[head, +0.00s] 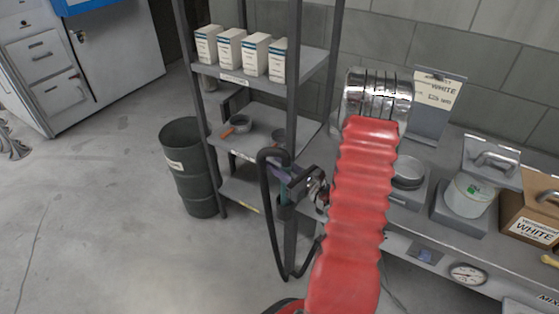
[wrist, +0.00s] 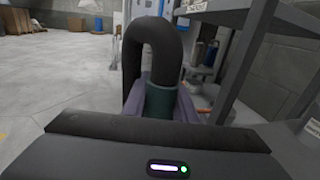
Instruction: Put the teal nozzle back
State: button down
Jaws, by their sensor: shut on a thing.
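The teal nozzle (wrist: 160,103) stands in the middle of the wrist view, with a thick black hose (wrist: 152,32) arching from its top. My gripper (wrist: 162,108) is shut on it, with a purple finger on each side. The nozzle's lower end is hidden behind my gripper body. In the head view my gripper (head: 290,177) is beside the front post of the grey shelf rack, partly behind my red arm. The hose (head: 269,215) loops down to the left of the post there. I cannot tell whether the nozzle touches a holder.
A bench (head: 420,208) with scales and containers is at the right.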

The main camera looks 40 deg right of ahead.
jog(key=shift+f, duration=0.75)
jog(key=c, duration=1.4)
grip_release()
jog(key=shift+o, duration=0.2)
jog(key=s+d, duration=0.1)
jog(key=s, duration=1.2)
jog(key=shift+s+d, duration=0.2)
jog(key=shift+s, duration=0.15)
jog(key=shift+f, duration=0.15)
